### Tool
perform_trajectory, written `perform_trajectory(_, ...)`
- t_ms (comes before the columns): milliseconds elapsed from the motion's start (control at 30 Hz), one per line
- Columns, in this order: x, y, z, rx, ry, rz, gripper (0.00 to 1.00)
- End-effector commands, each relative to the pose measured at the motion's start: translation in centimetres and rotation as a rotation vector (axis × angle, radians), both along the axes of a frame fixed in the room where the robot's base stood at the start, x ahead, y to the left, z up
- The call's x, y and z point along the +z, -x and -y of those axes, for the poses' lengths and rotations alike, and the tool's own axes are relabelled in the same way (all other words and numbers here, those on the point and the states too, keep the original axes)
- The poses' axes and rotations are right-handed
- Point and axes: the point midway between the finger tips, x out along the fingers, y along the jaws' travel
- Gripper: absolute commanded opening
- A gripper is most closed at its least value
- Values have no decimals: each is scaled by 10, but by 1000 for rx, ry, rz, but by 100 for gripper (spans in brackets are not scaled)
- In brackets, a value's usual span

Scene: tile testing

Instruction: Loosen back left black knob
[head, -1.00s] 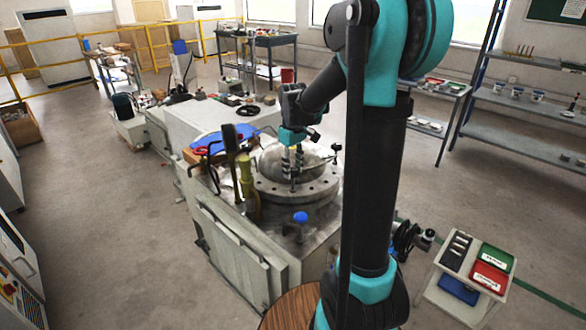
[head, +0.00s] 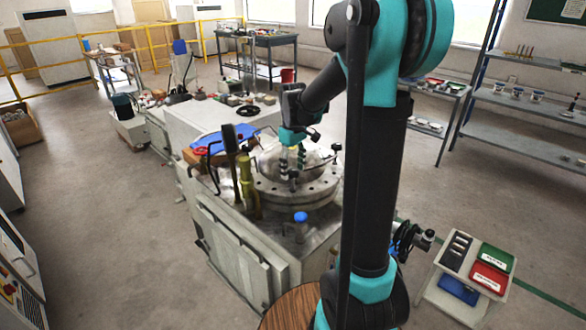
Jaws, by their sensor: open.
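My gripper (head: 291,172) points down over the round metal flange (head: 310,199) on top of the grey machine (head: 235,235). Its two fingers are apart, and they are small in the view. A black knob (head: 336,147) shows at the back right of the flange. I cannot make out a back left black knob; that part of the rim lies behind my gripper and a dark upright handle. I cannot tell whether the fingers touch anything.
A yellow-brown valve body (head: 246,178) and a dark upright handle (head: 231,142) stand left of the flange. A blue knob (head: 300,217) is at the front. A blue item (head: 212,146) lies behind left. A cart with bins (head: 465,275) stands at the right.

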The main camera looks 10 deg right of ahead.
Motion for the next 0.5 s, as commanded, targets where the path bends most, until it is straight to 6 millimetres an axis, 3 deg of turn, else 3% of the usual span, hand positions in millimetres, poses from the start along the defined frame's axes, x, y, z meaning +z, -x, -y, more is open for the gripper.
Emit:
perform_trajectory(167, 16, 0, 0, 0, 0, 0, 58)
perform_trajectory(500, 82, 0, 0, 0, 0, 0, 58)
